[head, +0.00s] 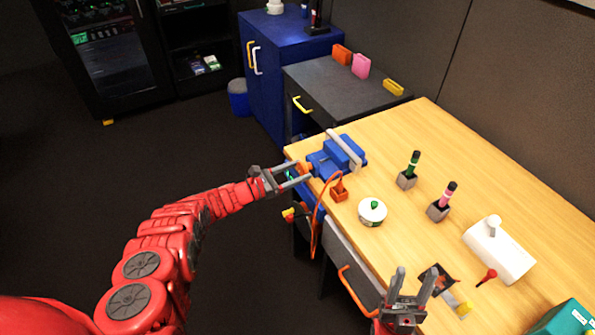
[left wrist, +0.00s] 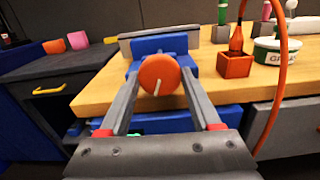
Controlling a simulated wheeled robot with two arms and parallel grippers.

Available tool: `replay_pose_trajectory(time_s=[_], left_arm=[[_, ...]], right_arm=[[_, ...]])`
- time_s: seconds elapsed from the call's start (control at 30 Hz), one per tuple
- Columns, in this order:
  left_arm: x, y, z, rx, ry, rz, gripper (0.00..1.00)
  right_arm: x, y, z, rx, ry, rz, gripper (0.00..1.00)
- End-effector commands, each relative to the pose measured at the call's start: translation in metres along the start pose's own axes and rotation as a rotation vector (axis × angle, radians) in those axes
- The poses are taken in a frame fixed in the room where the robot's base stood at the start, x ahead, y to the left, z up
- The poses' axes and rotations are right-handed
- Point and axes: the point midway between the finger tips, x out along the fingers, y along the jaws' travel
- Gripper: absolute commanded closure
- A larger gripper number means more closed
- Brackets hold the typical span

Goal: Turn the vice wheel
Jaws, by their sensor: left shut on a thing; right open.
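The blue vice (head: 328,163) with grey jaws is at the left edge of the wooden table; it also shows in the left wrist view (left wrist: 148,46). Its round orange wheel (left wrist: 159,76), with a pale line on its face, points at my left wrist camera. My left gripper (head: 303,173) is shut on the wheel, one finger on each side of it. In the head view the fingers hide part of the wheel. My right gripper (head: 411,283) is open and empty near the table's front edge, well apart from the vice.
An orange tool block (head: 339,192) with a looping orange cord stands close to the vice. A dark cabinet (head: 330,90) is behind the vice.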

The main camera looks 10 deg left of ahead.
Motion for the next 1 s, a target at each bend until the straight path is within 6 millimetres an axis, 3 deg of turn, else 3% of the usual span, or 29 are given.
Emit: replay_pose_trajectory(time_s=[0.2, 0.5, 0.97, 1.0], left_arm=[[-0.0005, 0.0000, 0.0012, 0.177, -0.001, 0.000, 0.91], [-0.0005, 0.0010, -0.0020, 0.409, 0.000, 0.002, 0.91], [-0.0001, 0.0015, 0.0004, 0.468, 0.001, 0.001, 0.91], [-0.0001, 0.0014, 0.0003, 0.468, 0.001, 0.001, 0.32]], right_arm=[[0.0115, 0.0006, -0.0019, 0.000, 0.000, 0.000, 0.50], [0.0075, 0.0004, -0.0013, 0.000, 0.000, 0.000, 0.50], [0.0063, 0.0003, -0.0011, 0.000, 0.000, 0.000, 0.50], [0.0064, 0.0003, -0.0011, 0.000, 0.000, 0.000, 0.50]])
